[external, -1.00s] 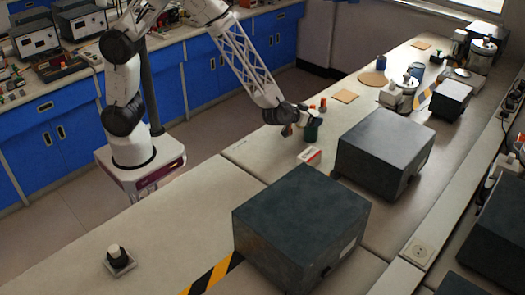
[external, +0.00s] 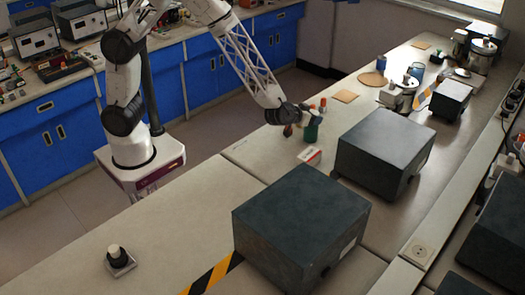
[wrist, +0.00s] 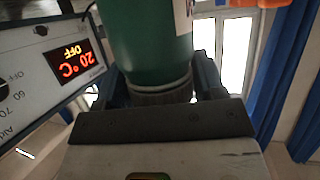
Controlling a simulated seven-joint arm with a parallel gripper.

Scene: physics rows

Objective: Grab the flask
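A green flask (external: 313,125) with an orange-red top stands out at the end of my arm, over the middle bench. In the wrist view the green flask (wrist: 145,40) fills the upper middle, with a pale label at its right edge and a dark ribbed section below. My gripper (external: 304,118) is at the flask; in the wrist view its dark fingers (wrist: 160,85) lie close on both sides of the ribbed section and appear shut on it. The full contact is partly hidden. I cannot tell whether the flask's base touches the bench.
A small red-and-white box (external: 309,155) lies just in front of the flask. Two large dark boxes (external: 300,225) (external: 385,150) stand to its right and nearer. A cork mat (external: 346,96) lies behind.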

